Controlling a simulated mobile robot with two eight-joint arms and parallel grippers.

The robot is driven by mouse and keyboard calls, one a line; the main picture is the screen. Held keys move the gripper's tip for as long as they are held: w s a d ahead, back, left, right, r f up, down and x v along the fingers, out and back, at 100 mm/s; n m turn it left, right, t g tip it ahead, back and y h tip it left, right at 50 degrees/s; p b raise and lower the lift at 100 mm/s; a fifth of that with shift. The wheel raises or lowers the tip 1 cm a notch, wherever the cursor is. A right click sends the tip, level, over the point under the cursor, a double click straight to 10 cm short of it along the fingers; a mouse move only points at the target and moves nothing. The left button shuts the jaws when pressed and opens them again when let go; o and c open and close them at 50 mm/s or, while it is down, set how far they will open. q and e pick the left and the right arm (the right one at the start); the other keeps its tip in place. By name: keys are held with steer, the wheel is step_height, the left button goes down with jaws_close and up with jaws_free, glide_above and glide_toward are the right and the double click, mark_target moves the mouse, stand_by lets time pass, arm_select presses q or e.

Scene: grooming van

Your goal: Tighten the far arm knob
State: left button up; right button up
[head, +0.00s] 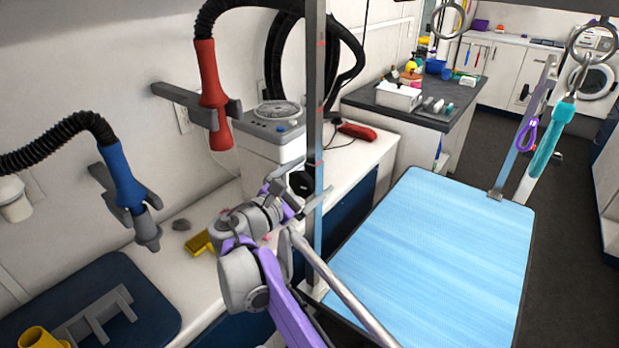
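The blue-topped grooming table (430,262) stands right of centre. A tall grey post (315,130) rises at its left edge, with small red marks. A second arm post (522,135) stands at the table's far right corner on a small foot. I cannot make out a knob on that far post. A dark rounded part (301,183) shows beside the near post; I cannot tell whether it is a knob.
A purple loop (526,134) and a teal tool (552,138) hang by the far post. A red dryer (212,92) and a blue one (122,180) hang on the left wall. A yellow object (200,243) lies on the left counter. Dark floor is clear right of the table.

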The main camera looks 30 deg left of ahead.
steer(key=s, duration=1.1)
steer(key=shift+a+p, duration=0.3)
steer(key=shift+a, duration=0.1)
steer(key=shift+w, duration=0.1)
